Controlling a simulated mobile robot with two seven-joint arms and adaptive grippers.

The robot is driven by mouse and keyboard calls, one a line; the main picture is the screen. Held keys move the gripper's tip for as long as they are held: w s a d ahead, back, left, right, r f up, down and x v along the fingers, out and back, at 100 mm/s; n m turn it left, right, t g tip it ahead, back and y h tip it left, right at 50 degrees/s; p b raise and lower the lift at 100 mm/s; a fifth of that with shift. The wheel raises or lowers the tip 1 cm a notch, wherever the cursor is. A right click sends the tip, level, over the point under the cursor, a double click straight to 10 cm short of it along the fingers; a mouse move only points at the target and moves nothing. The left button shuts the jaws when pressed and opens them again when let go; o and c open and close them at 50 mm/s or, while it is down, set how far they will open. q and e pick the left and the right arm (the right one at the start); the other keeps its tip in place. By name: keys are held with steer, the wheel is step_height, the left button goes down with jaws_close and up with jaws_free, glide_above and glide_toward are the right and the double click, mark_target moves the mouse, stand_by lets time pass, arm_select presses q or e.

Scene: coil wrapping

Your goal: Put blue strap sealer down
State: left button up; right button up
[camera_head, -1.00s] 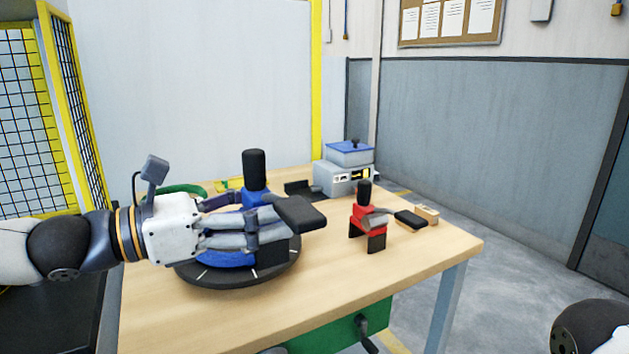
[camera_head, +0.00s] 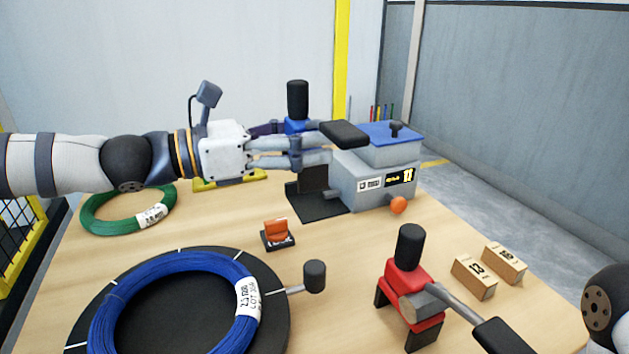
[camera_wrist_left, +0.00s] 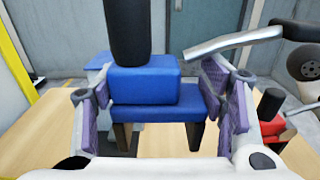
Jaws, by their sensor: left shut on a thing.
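The blue strap sealer has a blue body (camera_head: 296,126) with a black upright knob and a black-ended lever. My left gripper (camera_head: 318,152) is shut on it and holds it in front of the grey machine in the head view. In the left wrist view the blue strap sealer (camera_wrist_left: 150,92) sits upright between the purple finger pads of my left gripper (camera_wrist_left: 160,105). Its dark legs show below, over the wooden table. The gap beneath the legs is hard to judge. My right gripper is not in view; only part of my right arm shows at the right edge.
A blue coil (camera_head: 104,310) lies on a black turntable (camera_head: 272,330). A green coil (camera_head: 97,221) lies behind it. A red tool (camera_head: 405,278), two small boxes (camera_head: 473,278), an orange-and-black piece (camera_head: 277,234) and a grey machine (camera_head: 370,190) stand on the table (camera_head: 340,260).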

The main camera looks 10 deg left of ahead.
arm_select(q)
steer(key=w+f, duration=0.3)
steer(key=f, duration=0.1)
steer(key=w+f+b, duration=0.1)
steer(key=w+f, duration=0.2)
steer(key=w, duration=0.1)
steer(key=w+a+f+b, duration=0.1)
steer(key=w+f, duration=0.2)
steer(key=f, duration=0.1)
steer(key=shift+w+f, duration=0.3)
steer(key=shift+w, duration=0.1)
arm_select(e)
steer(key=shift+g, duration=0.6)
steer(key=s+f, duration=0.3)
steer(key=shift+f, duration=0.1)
arm_select(q)
steer(key=shift+f+b, duration=0.2)
steer(key=shift+b, duration=0.1)
steer(key=o, duration=1.7)
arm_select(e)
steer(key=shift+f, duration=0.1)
